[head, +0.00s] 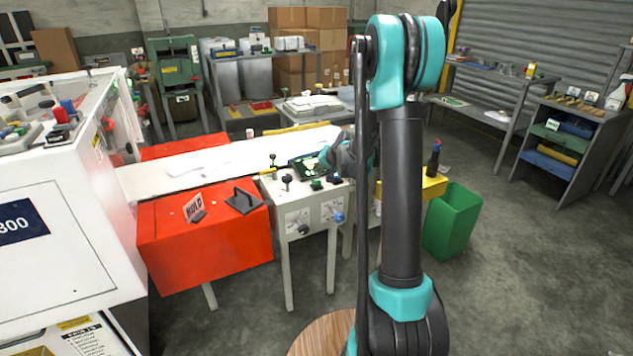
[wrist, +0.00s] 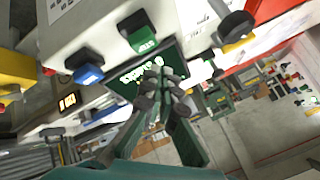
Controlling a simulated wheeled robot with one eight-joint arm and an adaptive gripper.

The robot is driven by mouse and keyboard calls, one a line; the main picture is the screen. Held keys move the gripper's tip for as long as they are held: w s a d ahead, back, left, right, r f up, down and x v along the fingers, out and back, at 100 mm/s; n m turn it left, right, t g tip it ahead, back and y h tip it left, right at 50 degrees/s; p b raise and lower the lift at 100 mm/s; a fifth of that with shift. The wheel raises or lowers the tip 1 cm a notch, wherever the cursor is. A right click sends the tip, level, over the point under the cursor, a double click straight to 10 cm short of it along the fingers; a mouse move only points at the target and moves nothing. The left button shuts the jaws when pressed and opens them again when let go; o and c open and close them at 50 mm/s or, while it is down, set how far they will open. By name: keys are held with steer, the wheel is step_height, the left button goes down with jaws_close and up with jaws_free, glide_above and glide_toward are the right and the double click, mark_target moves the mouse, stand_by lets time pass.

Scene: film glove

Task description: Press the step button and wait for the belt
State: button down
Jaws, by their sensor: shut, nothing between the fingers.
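The green step button (wrist: 141,36), with white lettering, is on a pale control box at the top of the wrist view. In the head view a small green button (head: 316,184) sits on the box's top (head: 300,205). My gripper (wrist: 165,78) is shut and empty, its fingertips just below the green button in the wrist picture, over a dark panel with green marks. I see a gap in the picture and no contact. In the head view my gripper (head: 345,155) is partly hidden by my arm. The white belt (head: 225,160) runs behind the box, with pale flat pieces on it.
A blue button (wrist: 88,74) and a black knob (wrist: 236,27) flank the green button. A white machine (head: 85,190) fills the left.

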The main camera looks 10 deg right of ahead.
mark_target(316, 182)
steer(key=shift+f, duration=0.7)
steer(key=shift+f, duration=0.15)
stand_by(0.9)
steer(key=shift+f, duration=0.25)
